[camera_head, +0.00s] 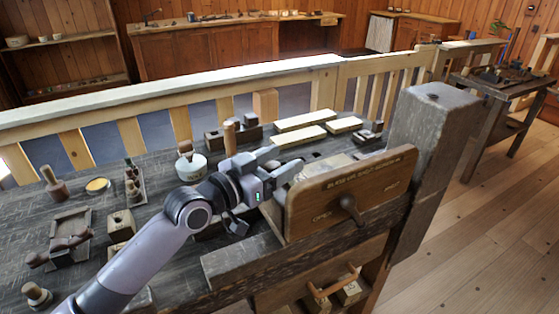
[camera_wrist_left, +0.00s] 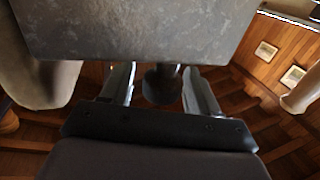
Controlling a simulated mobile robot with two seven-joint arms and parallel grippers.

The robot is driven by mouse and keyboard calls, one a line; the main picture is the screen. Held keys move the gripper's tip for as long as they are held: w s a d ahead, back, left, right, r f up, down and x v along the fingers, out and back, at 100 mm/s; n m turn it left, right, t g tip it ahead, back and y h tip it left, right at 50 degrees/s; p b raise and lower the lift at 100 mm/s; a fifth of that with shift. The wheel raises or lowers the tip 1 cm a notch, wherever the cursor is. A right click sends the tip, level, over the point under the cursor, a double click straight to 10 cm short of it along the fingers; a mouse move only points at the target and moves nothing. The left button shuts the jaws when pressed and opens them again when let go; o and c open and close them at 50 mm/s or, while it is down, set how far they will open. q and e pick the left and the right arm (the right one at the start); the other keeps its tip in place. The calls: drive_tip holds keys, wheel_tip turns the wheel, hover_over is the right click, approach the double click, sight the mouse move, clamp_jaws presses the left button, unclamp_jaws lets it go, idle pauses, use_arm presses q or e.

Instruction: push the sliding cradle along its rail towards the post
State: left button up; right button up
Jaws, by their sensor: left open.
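A brown wooden panel with lettering and a round knob (camera_head: 343,200), which I take for the sliding cradle, stands at the bench's front right. A dark beam (camera_head: 245,262), likely its rail, runs below. The thick grey post (camera_head: 430,125) rises just right of the panel. My left gripper (camera_head: 281,164) is open at the panel's upper left end; I cannot tell whether it touches. In the left wrist view, my gripper's two fingers (camera_wrist_left: 160,88) stand apart below a large grey block (camera_wrist_left: 140,30). A dark rounded part (camera_wrist_left: 162,82) shows between them. My right gripper is out of view.
The dark bench (camera_head: 160,165) carries pale wooden bars (camera_head: 298,137), a white pot (camera_head: 191,166) and small tools around my left arm. A pale railing (camera_head: 150,95) runs behind. A lower wooden handle (camera_head: 333,284) sticks out under the beam.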

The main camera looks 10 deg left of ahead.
use_arm(q)
drive_tip(key=shift+b+v, duration=0.4)
drive_tip(key=shift+v, duration=3.1)
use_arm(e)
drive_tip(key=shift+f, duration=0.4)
use_arm(q)
drive_tip(key=shift+s, duration=0.1)
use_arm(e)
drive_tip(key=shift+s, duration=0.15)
